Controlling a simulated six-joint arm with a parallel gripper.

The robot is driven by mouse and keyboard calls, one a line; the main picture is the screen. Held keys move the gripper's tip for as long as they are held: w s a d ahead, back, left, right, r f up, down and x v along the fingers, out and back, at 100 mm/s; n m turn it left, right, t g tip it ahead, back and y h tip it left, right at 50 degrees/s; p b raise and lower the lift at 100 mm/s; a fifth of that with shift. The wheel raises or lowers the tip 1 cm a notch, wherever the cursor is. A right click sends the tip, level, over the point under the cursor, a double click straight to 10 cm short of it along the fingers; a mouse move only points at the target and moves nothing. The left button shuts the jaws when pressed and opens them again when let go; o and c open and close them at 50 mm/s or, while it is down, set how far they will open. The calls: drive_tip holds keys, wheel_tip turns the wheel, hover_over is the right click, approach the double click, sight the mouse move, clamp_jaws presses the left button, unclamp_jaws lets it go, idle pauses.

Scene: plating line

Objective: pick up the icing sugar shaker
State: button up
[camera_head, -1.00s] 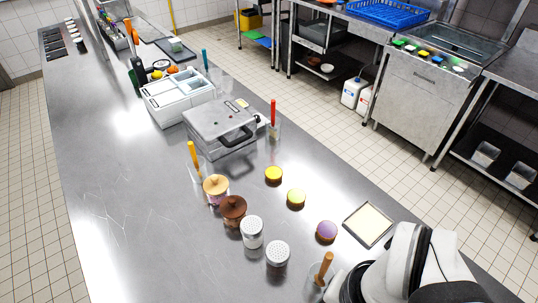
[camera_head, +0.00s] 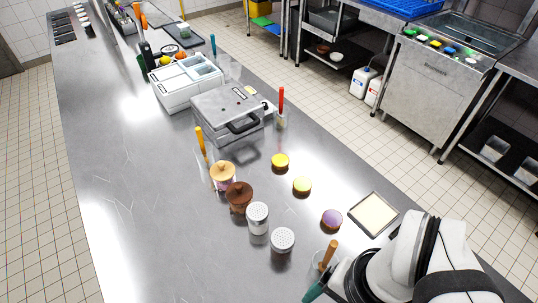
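Two shakers with perforated silver tops stand upright on the steel counter. The one with the pale body (camera_head: 257,219) looks like the icing sugar shaker. The other shaker (camera_head: 282,240), just right of it and nearer, has dark brown contents. My arm is at the lower right. The fingers are not clear enough to tell open from shut.
A wooden-handled tool (camera_head: 329,254) stands beside my arm. Several small cakes, one purple-topped (camera_head: 332,218), and a square tray (camera_head: 354,214) lie to the right. The counter's left side is clear.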

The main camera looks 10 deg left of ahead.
drive_tip(key=n+t+h, duration=0.3)
drive_tip(key=n+h, duration=0.9)
drive_tip(key=n, duration=1.2)
approach(268, 215)
drive_tip(key=s+d+r, duration=0.2)
drive_tip(key=s+d, duration=0.2)
drive_tip(key=d, duration=0.2)
drive_tip(key=a+f+n+t, duration=0.6)
drive_tip(key=a+n, duration=0.1)
drive_tip(key=a, duration=0.3)
drive_tip(key=shift+n, duration=0.4)
drive_tip(key=x, duration=1.4)
drive_tip(key=shift+s+d+f, duration=0.1)
drive_tip(key=shift+d+f, duration=0.2)
drive_tip(key=shift+d, duration=0.2)
drive_tip(key=shift+d+f, duration=0.15)
drive_tip(key=shift+d, duration=0.05)
drive_tip(key=c, duration=1.2)
